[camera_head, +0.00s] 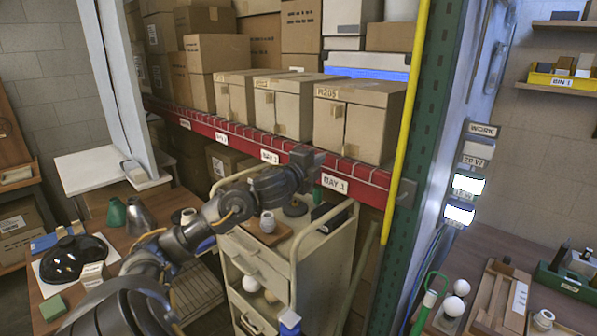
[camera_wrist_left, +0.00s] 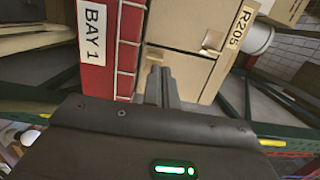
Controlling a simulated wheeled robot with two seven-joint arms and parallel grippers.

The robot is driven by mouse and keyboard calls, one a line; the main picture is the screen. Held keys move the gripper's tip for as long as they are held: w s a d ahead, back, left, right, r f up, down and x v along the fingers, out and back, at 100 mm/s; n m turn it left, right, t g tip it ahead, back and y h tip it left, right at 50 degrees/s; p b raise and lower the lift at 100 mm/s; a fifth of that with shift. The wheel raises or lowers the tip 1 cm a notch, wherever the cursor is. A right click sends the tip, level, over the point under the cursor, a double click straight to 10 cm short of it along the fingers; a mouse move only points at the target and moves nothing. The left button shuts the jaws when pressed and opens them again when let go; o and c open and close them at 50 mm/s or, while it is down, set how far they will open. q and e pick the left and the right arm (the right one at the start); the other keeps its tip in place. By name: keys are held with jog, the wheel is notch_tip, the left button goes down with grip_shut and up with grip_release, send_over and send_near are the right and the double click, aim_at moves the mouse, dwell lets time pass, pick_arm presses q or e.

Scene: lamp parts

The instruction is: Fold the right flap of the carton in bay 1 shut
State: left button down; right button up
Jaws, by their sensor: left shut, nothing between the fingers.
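The bay 1 carton (camera_head: 366,134) is a tan box marked R205 on the red-edged shelf above the BAY 1 label. Its front is split by an upright seam; the right flap (camera_head: 362,137) and left flap (camera_head: 328,122) both look nearly flush with the front. I cannot tell whether a small gap remains. My left gripper (camera_head: 318,157) is shut and empty, just before the shelf edge, low and left of the carton. My right gripper is out of view.
More cartons (camera_head: 285,107) stand left of it on the shelf. The red shelf beam (camera_head: 235,138) runs below them. A yellow pole (camera_head: 414,95) and green upright (camera_head: 440,90) stand close on the right. A cream cart (camera_head: 270,262) stands below my gripper.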

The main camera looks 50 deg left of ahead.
pick_arm(q)
jog(key=v, duration=0.4)
jog(key=b+v, duration=0.1)
jog(key=v, duration=0.1)
jog(key=shift+a+f, duration=0.2)
jog(key=shift+a, duration=0.05)
jog(key=shift+w, duration=0.1)
jog(key=shift+d, duration=0.1)
